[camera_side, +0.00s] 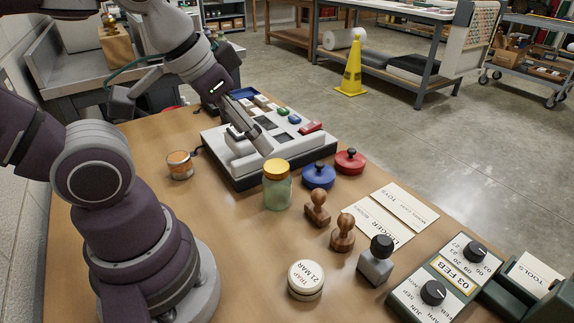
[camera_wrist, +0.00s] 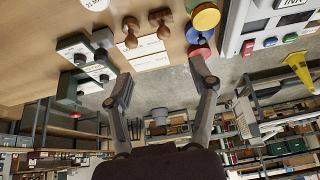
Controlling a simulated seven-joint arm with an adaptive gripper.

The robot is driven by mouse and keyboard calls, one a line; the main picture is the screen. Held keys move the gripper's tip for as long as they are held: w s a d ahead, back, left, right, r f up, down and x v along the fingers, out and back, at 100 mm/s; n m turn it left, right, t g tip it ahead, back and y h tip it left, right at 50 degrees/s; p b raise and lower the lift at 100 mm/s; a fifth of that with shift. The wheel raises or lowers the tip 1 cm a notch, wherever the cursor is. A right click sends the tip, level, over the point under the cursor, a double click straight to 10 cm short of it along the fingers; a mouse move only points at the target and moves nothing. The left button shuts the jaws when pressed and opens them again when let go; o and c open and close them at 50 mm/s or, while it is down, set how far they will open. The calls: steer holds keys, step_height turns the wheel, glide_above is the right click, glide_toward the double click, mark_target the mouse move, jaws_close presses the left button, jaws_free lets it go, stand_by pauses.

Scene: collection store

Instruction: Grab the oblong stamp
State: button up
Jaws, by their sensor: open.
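A grey block stamp with a black knob (camera_side: 376,262) stands upright on the table, right of two wooden-handled stamps, (camera_side: 317,208) and (camera_side: 342,233). The wooden stamps also show in the wrist view, (camera_wrist: 163,18) and (camera_wrist: 130,38); the grey block stamp (camera_wrist: 103,37) is beside them. From these views I cannot tell the base shapes of the wooden stamps; the grey block looks rectangular. My gripper (camera_side: 256,138) is over the white console, behind the stamps and apart from them. In the wrist view my gripper (camera_wrist: 161,68) has its fingers wide apart with nothing between them.
A green-lit jar with yellow lid (camera_side: 277,188), blue (camera_side: 318,176) and red (camera_side: 350,161) round pads stand between console (camera_side: 290,150) and stamps. Cards (camera_side: 410,205) lie behind the stamps. A dial date box (camera_side: 440,285) is at right.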

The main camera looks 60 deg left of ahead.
steer(key=m+g, duration=0.6)
steer(key=m, duration=1.2)
glide_above(318, 205)
steer(key=f, duration=0.7)
steer(key=w+f, duration=0.1)
steer(key=f, duration=0.2)
steer(key=shift+f, duration=0.3)
steer(key=f, duration=1)
steer(key=shift+s+a+f, duration=0.15)
steer(key=shift+a, duration=0.25)
jaws_close()
